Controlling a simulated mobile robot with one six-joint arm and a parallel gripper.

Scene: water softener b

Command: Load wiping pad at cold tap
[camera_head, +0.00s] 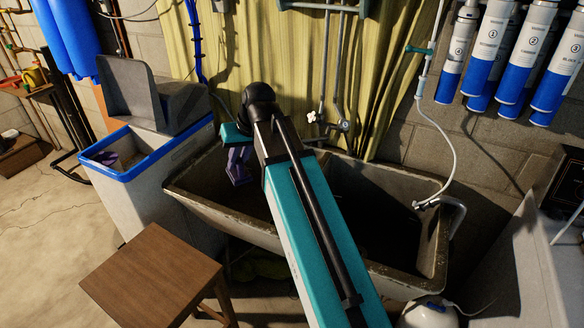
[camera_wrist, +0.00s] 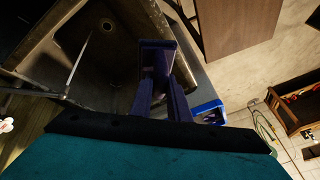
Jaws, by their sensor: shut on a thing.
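My gripper (camera_head: 239,172) hangs over the left basin of the stone sink (camera_head: 222,213), with purple fingers pointing down. In the wrist view my gripper (camera_wrist: 157,62) is shut, its dark fingers close together. A dark purple block at the fingertips appears to be the wiping pad (camera_wrist: 155,44); shadow hides its edges. A white flower-shaped tap handle (camera_head: 312,117) stands on the wall pipes behind the sink, right of the gripper and apart from it. Another tap (camera_head: 344,126) is just to its right. I cannot tell which is cold. A handle also shows at the left edge of the wrist view (camera_wrist: 6,125).
A grey bin with a blue rim (camera_head: 158,158) stands left of the sink, lid open. A wooden stool (camera_head: 153,277) is in front. A yellow curtain (camera_head: 250,50) hangs behind. A white hose (camera_head: 447,165) and blue-white filter cartridges (camera_head: 500,45) are at right.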

